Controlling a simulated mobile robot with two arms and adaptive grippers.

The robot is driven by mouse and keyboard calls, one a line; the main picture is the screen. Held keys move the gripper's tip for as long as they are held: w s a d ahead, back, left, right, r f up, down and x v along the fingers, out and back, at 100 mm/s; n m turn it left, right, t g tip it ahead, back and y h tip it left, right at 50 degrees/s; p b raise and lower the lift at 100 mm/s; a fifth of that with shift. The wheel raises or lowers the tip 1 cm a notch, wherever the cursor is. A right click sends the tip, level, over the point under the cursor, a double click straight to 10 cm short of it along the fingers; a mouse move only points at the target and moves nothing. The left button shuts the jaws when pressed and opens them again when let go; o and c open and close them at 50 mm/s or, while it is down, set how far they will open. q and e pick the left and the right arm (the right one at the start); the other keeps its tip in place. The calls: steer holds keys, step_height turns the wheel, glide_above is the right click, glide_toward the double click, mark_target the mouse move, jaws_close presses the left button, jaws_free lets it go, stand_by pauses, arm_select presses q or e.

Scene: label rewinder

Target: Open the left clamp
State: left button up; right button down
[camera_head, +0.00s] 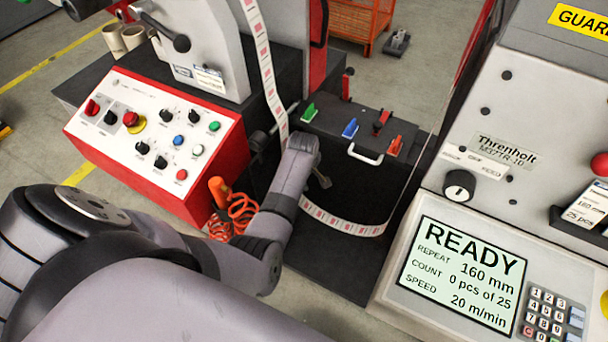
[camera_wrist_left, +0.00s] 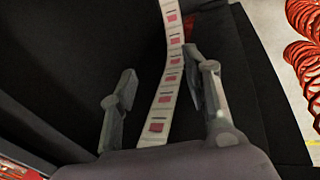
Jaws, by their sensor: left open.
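My left gripper (camera_head: 322,178) reaches in over the dark area in front of the black box (camera_head: 400,140); my wrist hides part of it. In the left wrist view the gripper (camera_wrist_left: 162,88) is open, with a finger on each side of the white label web (camera_wrist_left: 172,72). I cannot tell whether they touch it. The web also hangs down in the head view (camera_head: 268,75). On the box are a green lever (camera_head: 309,112), a blue lever (camera_head: 350,128), a red-and-black handle (camera_head: 381,121) and an orange lever (camera_head: 395,147). I cannot tell which part is the left clamp. My right gripper is out of view.
A red-sided control panel (camera_head: 155,135) stands at left, with an orange coiled hose (camera_head: 240,210) near my arm. The grey machine panel at right has a screen (camera_head: 460,272) reading READY. A white handle (camera_head: 365,155) sticks out from the box front.

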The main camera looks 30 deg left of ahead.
arm_select(q)
steer(key=shift+m, duration=0.8)
steer(key=shift+s+d+f, duration=0.2)
steer(key=shift+s+f, duration=0.35)
steer(key=shift+f, duration=0.3)
steer(key=shift+s+d+f, duration=0.15)
steer(key=shift+s+f, duration=0.4)
steer(key=shift+f, duration=0.25)
